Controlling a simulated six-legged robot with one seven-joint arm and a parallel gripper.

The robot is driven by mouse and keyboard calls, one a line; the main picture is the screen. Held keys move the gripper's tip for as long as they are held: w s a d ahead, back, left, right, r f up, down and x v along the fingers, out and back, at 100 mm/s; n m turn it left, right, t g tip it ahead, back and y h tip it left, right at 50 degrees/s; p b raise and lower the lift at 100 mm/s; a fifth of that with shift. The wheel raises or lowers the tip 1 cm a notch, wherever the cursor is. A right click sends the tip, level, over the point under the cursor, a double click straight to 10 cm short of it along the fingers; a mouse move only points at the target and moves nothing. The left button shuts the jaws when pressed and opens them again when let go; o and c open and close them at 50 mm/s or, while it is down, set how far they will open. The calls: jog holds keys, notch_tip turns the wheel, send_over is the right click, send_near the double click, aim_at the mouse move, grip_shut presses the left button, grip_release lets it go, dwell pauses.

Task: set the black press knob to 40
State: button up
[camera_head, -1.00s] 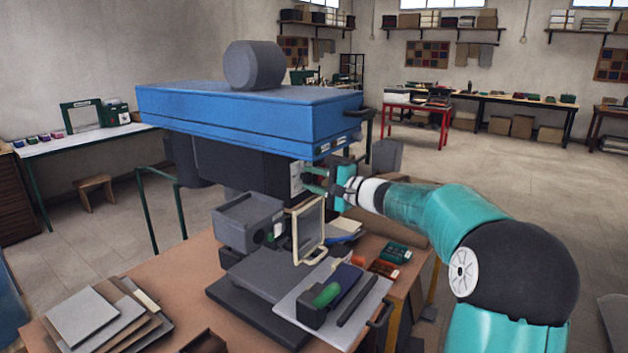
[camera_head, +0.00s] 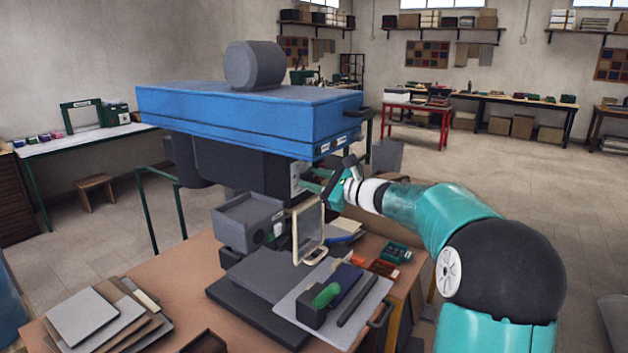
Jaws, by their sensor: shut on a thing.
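The press has a long blue head (camera_head: 240,118) over a dark body (camera_head: 240,168), in the middle of the view. A small pale dial plate (camera_head: 297,172) is on the right end of the dark body. My gripper (camera_head: 307,180) reaches in from the right, with its teal fingers at this plate. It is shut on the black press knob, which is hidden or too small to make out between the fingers. The dial's marks and the set value cannot be read from here.
Below stand a grey box (camera_head: 246,222), a pale-framed guard (camera_head: 308,232) and a light board (camera_head: 333,305) with a green-handled tool (camera_head: 325,296). Stacked plates (camera_head: 92,312) lie at front left. The floor to the right is open.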

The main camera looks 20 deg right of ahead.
jog(key=shift+m, duration=0.6)
jog(key=o, duration=1)
jog(key=shift+c, duration=0.2)
jog(key=v, duration=1.3)
jog(key=shift+s+d, duration=0.2)
jog(key=shift+s, duration=0.15)
